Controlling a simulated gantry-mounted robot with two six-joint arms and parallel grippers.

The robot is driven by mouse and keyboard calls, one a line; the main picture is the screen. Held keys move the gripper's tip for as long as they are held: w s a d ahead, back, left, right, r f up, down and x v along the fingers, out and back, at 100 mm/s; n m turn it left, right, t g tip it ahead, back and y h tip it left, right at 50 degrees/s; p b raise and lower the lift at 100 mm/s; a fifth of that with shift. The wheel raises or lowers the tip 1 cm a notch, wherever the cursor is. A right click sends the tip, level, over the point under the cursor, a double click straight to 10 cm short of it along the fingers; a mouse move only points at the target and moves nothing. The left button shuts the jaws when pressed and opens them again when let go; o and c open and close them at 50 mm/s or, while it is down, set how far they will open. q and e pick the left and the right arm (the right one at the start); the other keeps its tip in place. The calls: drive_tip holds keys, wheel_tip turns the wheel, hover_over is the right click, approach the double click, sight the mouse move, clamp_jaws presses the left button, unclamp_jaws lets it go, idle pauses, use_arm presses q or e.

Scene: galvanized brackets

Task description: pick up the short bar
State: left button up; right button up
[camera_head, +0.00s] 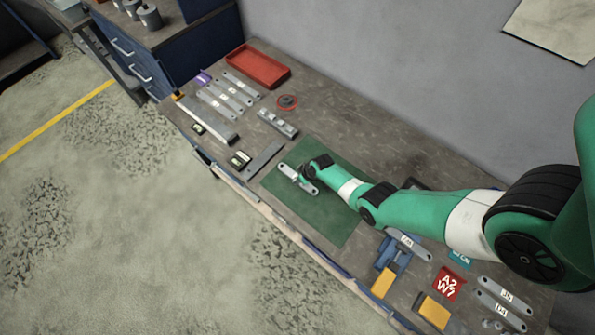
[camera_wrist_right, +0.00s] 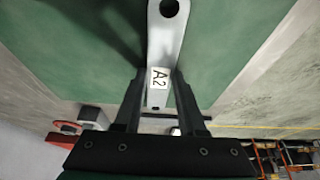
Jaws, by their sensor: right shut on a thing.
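A grey metal bar (camera_head: 297,179) with rounded ends shows at the green mat in the head view; it looks short. In the right wrist view the bar (camera_wrist_right: 165,40) has a hole near its far end and a white label reading A2. My right gripper (camera_head: 312,172) is at the bar, and its fingers (camera_wrist_right: 158,105) close on the bar's two sides near the label. Part of the bar is hidden by the gripper in the head view. I cannot tell whether the bar touches the mat or hangs just above it. My left gripper is not in view.
The green mat (camera_head: 335,219) is otherwise clear. Several labelled bars (camera_head: 222,100) lie left, near a red tray (camera_head: 258,67) and a reddish ring (camera_head: 287,102).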

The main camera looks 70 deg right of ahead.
clamp_jaws()
drive_tip(key=shift+r+p, duration=0.4)
drive_tip(key=shift+r, duration=0.1)
wheel_tip(320, 180, up, 3)
drive_tip(key=shift+r+p, duration=0.1)
drive_tip(key=shift+p, duration=1)
drive_tip(key=s+a+r+p, duration=0.7)
drive_tip(key=a+r+p, duration=0.1)
drive_tip(key=a, duration=0.3)
drive_tip(key=shift+s+a+r, duration=0.25)
drive_tip(key=shift+a+r, duration=0.05)
drive_tip(key=shift+r, duration=0.1)
